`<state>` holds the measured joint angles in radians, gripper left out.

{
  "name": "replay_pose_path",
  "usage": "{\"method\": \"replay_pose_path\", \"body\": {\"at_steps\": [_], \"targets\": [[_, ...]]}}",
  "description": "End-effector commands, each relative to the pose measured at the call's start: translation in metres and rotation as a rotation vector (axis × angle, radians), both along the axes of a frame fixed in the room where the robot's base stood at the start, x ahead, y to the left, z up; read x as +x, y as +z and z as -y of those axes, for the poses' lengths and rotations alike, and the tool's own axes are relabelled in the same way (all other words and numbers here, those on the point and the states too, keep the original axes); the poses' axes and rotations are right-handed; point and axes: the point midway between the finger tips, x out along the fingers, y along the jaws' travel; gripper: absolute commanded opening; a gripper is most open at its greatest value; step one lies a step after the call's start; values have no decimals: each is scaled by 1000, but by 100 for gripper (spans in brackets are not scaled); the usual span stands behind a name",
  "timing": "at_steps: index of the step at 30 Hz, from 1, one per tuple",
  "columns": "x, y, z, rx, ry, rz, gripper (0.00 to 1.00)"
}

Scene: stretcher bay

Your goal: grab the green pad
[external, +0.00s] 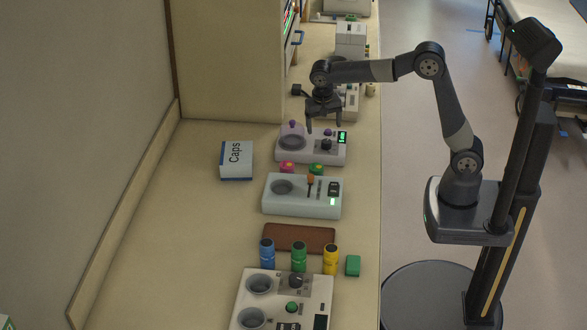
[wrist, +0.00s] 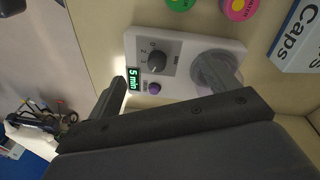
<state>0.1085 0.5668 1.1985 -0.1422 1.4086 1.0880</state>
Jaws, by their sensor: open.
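I cannot tell for sure which of the two is the pad. My gripper (external: 324,128) is open and empty, pointing down over the farther white device (external: 312,160). In the wrist view its fingers (wrist: 162,76) are spread over that device, with its dial and "5 min" display between them.
The pink piece (external: 287,168) lies left of the flat green one. A Caps box (external: 236,160) stands to the left. Nearer are a second device (external: 300,208), a brown mat (external: 300,230), blue (external: 267,255) and green (external: 299,258) bottles, and another device.

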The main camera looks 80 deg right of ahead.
Motion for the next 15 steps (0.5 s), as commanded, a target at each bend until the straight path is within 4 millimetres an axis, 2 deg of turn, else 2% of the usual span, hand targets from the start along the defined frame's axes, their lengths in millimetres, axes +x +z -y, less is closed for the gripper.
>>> {"method": "replay_pose_path", "body": {"at_steps": [1,8,15], "targets": [[0,-7,-20,-33,43,2,82],[-5,-18,-105,-212,233,49,82],[-25,-22,-197,-390,446,176,82]]}}
